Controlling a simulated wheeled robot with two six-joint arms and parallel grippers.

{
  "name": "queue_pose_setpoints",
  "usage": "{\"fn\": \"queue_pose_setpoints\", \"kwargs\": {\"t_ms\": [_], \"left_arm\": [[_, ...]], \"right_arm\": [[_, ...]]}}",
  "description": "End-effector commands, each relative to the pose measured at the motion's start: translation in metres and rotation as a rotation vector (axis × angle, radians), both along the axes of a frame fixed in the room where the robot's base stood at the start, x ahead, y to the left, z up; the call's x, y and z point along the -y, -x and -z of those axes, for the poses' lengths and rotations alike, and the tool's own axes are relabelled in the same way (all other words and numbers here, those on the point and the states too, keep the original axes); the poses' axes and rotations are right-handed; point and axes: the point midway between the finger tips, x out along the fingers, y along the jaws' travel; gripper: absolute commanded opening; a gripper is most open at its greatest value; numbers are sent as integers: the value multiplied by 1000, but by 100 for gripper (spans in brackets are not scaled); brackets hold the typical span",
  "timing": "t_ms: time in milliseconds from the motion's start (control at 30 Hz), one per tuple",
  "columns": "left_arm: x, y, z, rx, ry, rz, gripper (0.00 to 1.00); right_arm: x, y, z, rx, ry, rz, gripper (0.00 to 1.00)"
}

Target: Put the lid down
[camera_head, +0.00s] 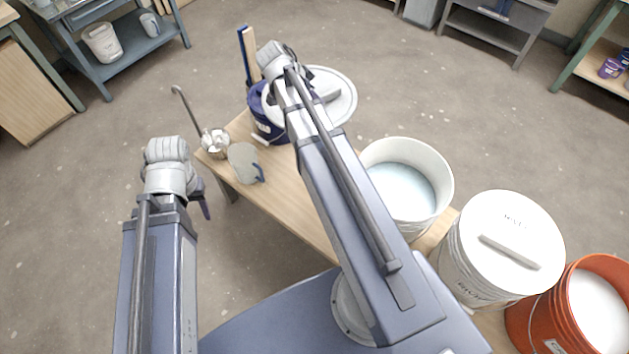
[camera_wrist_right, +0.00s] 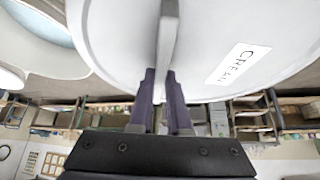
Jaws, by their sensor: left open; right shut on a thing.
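A round white lid (camera_head: 343,107) shows at the far end of the table, partly behind my right arm. In the right wrist view the lid (camera_wrist_right: 115,40) fills the top, with a label that seems to read "CREAM". My right gripper (camera_wrist_right: 160,72) is shut on the lid's upright handle (camera_wrist_right: 168,35). In the head view the lid overlaps a dark blue bucket (camera_head: 262,125); I cannot tell whether they touch. An open white bucket (camera_head: 440,180) of pale blue glaze stands nearer on the table. My left gripper (camera_head: 203,200) is open and empty, left of the table.
A lidded white bucket (camera_head: 505,250) and an orange bucket (camera_head: 533,325) stand at the right. A metal pot (camera_head: 215,145) with a ladle and a grey scoop-like thing (camera_head: 243,158) are at the table's left end (camera_head: 285,190). Bare floor lies beyond the table.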

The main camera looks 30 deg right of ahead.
Motion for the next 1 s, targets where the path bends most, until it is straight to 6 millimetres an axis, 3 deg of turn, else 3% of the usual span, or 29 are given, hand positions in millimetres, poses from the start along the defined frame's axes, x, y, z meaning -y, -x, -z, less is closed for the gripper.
{"fn": "queue_pose_setpoints", "kwargs": {"t_ms": [33,800,1000], "left_arm": [[0,0,22,0,0,0,50],[-1,-1,255,2,-6,2,50],[-1,-1,298,2,-7,3,50]], "right_arm": [[0,2,22,0,1,2,0],[-2,31,255,1,1,57,0],[-2,36,298,4,1,70,0]]}}
